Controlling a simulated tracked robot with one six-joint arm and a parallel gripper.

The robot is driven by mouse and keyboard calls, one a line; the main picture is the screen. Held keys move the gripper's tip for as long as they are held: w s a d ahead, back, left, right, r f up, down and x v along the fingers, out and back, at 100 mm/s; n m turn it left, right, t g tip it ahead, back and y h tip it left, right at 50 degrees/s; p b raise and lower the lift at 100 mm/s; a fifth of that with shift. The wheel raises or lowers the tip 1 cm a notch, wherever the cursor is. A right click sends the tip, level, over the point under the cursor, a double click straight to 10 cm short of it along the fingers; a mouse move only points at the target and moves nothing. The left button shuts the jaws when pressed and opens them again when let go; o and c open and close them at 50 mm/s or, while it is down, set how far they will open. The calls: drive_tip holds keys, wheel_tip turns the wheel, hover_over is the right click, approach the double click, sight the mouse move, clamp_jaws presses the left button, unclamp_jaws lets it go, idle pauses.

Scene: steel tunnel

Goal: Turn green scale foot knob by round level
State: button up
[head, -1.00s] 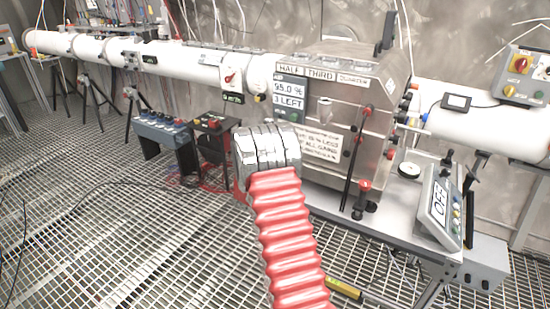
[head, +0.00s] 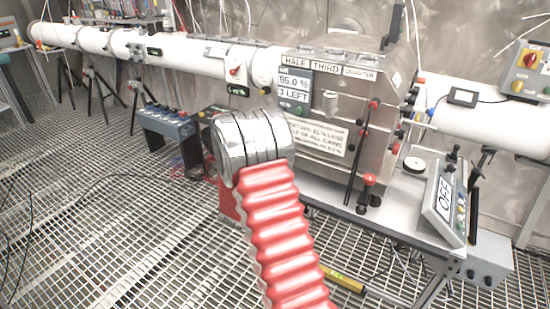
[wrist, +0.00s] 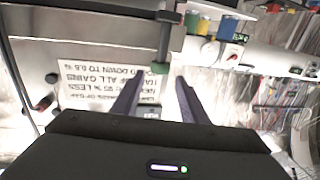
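My gripper (wrist: 160,85) is open in the wrist view, its two dark fingers apart with nothing held between them. A green end (wrist: 160,68) on a grey post shows just beyond the fingertips; I cannot tell whether it is the scale foot knob. In the head view my metal wrist and red ribbed arm hide the gripper. A sloped unit reading "OFF" (head: 443,205) stands at the right end of the bench, with small coloured knobs along its side. A round white-topped disc (head: 414,165) lies behind it; I cannot tell if it is the round level. No green foot knob is clear there.
A steel box (head: 345,90) with labels and red-ended rods stands on the bench (head: 330,197). A long white pipe (head: 190,57) runs behind it. A blue-grey control box (head: 165,125) stands at left. The grated floor (head: 90,220) is open at front left.

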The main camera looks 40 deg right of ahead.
drive_tip(key=v, duration=0.3)
drive_tip(key=shift+s+a, duration=0.2)
drive_tip(key=shift+a, duration=0.1)
idle(0.3)
